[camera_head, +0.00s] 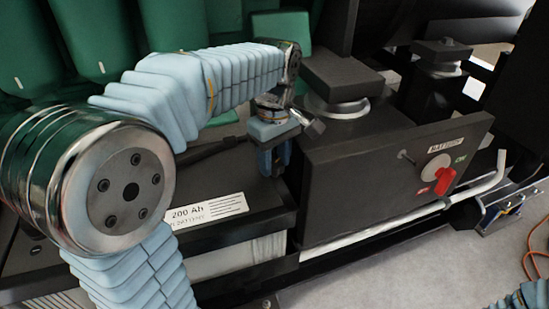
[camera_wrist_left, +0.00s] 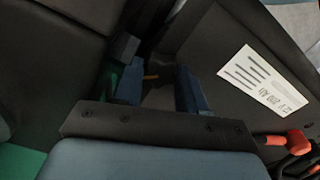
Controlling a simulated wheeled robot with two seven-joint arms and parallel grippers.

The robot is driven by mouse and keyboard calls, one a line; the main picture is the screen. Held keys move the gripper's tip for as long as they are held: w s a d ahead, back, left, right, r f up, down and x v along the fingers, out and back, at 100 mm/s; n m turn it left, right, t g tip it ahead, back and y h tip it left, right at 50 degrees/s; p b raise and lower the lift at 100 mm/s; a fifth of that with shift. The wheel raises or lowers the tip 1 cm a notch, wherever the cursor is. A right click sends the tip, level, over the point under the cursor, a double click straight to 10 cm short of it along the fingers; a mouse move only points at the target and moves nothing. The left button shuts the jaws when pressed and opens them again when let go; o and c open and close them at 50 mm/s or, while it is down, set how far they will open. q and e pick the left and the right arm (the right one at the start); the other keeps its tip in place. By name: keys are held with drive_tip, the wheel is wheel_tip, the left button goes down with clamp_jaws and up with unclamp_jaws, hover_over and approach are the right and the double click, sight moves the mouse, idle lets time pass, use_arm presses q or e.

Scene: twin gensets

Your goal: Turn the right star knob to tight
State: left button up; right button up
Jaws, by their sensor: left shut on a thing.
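My left gripper (camera_head: 273,158) points down beside the left end of the dark panel, at the back of the battery with the 200 Ah label. In the left wrist view its two blue fingers (camera_wrist_left: 159,92) stand a little apart, closed on a dark piece (camera_wrist_left: 158,97) between them. That piece seems to be the star knob, but it is dark and mostly hidden, so its star shape and turn angle cannot be read. In the head view the arm and the fingers cover it.
The battery (camera_head: 245,212) has a white label (camera_head: 207,211). Right of it is a dark panel (camera_head: 345,190) with a red battery switch (camera_head: 444,181). A pale pipe (camera_head: 400,222) runs below. Green cylinders (camera_head: 95,40) stand behind.

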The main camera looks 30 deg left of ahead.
use_arm(q)
drive_tip(key=m, duration=0.2)
drive_tip(key=shift+m+b, duration=0.4)
drive_tip(key=m, duration=0.2)
drive_tip(key=shift+m, duration=0.4)
drive_tip(key=m, duration=0.3)
drive_tip(key=shift+m, duration=0.3)
drive_tip(key=m, duration=0.3)
drive_tip(key=shift+m, duration=0.3)
drive_tip(key=m, duration=0.6)
drive_tip(key=shift+d, duration=0.1)
drive_tip(key=m, duration=0.6)
drive_tip(key=shift+m+b, duration=0.3)
drive_tip(key=o, duration=1.1)
drive_tip(key=shift+c, duration=0.2)
